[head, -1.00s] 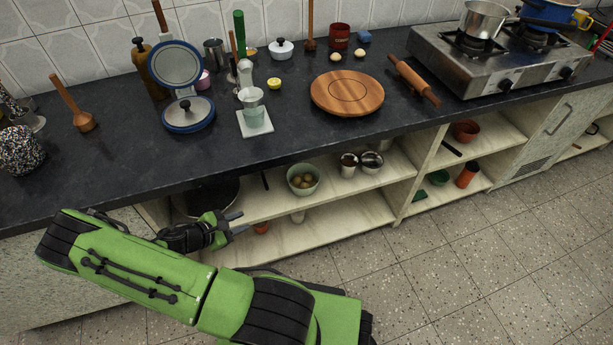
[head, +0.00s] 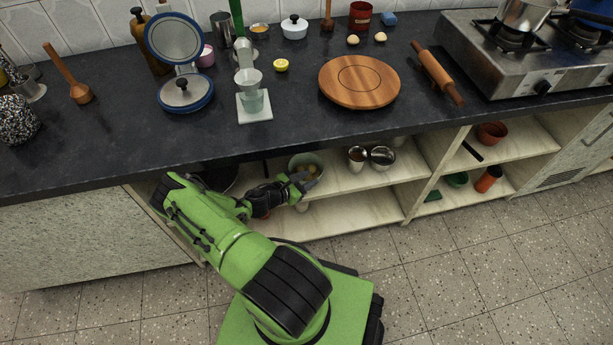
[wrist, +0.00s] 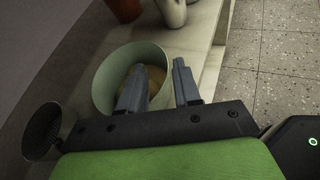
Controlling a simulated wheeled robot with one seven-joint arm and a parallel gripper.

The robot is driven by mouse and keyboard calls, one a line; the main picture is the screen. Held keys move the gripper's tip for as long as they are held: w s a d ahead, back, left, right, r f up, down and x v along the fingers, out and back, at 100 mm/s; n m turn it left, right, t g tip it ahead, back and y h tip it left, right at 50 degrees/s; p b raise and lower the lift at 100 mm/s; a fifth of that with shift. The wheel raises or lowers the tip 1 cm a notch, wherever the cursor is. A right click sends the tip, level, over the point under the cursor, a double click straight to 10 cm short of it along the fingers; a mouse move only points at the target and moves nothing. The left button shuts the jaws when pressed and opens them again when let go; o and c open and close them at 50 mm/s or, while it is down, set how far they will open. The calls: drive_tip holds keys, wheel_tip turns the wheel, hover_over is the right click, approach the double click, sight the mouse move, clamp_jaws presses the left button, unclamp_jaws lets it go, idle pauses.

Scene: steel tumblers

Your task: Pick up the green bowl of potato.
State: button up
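The pale green bowl (head: 297,159) stands on the upper shelf under the counter, with brownish potatoes (head: 312,168) inside. My gripper (head: 302,183) is at the bowl's front side and hides part of it in the head view. In the wrist view the bowl (wrist: 103,83) is upright, and the potatoes (wrist: 157,75) show partly behind a finger. My gripper (wrist: 159,66) has its two fingers apart. The left finger appears over the bowl's opening and the right finger outside its right rim. I cannot tell whether either finger touches the bowl.
The dark counter (head: 300,118) overhangs the shelf. A shelf divider (head: 437,165) stands further right.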

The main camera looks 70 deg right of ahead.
drive_tip(key=b+x, duration=0.1)
drive_tip(key=x, duration=0.3)
drive_tip(key=shift+s+d+f, duration=0.15)
drive_tip(key=shift+d+f, duration=0.05)
drive_tip(key=shift+f, duration=0.05)
clamp_jaws()
drive_tip(key=shift+r, duration=0.1)
idle(0.9)
